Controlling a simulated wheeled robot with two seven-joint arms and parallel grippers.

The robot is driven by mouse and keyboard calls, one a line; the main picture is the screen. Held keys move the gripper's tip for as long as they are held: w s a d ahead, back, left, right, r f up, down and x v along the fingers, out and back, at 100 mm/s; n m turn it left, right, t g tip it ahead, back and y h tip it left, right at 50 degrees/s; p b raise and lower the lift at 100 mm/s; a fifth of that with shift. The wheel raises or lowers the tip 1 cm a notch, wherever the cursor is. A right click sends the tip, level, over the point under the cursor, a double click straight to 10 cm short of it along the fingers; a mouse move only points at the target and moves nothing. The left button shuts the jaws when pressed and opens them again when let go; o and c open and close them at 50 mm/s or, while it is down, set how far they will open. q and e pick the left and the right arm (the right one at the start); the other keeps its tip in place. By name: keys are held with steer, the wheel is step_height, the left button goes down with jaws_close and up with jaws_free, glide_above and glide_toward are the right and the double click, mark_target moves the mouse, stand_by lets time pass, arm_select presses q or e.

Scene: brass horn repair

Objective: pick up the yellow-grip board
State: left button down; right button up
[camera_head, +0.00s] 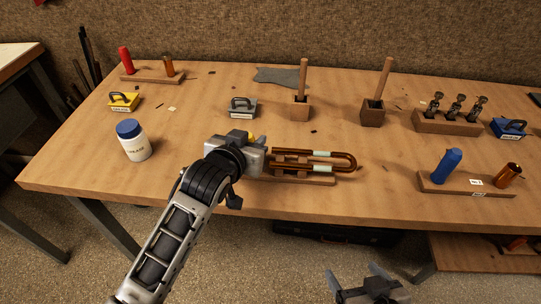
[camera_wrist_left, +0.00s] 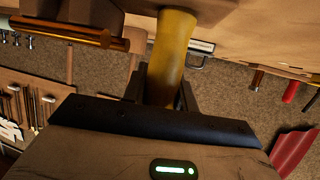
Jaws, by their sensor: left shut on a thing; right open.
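The yellow-grip board (camera_head: 310,181) is a low wooden board near the front edge of the table, with a copper-coloured U-shaped slide (camera_head: 345,160) on it. Its yellow grip (camera_head: 251,136) is at the left end, mostly hidden by my left gripper (camera_head: 252,150). In the left wrist view the yellow grip (camera_wrist_left: 173,55) stands between the two dark fingers of the left gripper (camera_wrist_left: 165,88), which are shut on it. I cannot tell whether the board touches the table. My right gripper (camera_head: 362,280) is open and empty, low in front of the table.
A white jar with a blue lid (camera_head: 133,140) stands at left. Behind are a grey-handled block (camera_head: 241,108), two wooden blocks with upright handles (camera_head: 301,105) (camera_head: 373,110) and a rack (camera_head: 448,122). A board with a blue grip (camera_head: 465,186) lies at right.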

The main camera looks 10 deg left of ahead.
arm_select(q)
step_height(320, 180, up, 10)
steer(key=shift+r, duration=0.1)
stand_by(0.4)
steer(key=shift+f, duration=4.85)
steer(key=shift+f, duration=0.1)
steer(key=c, duration=1.2)
jaws_free()
steer(key=shift+f, duration=0.1)
steer(key=c, duration=0.9)
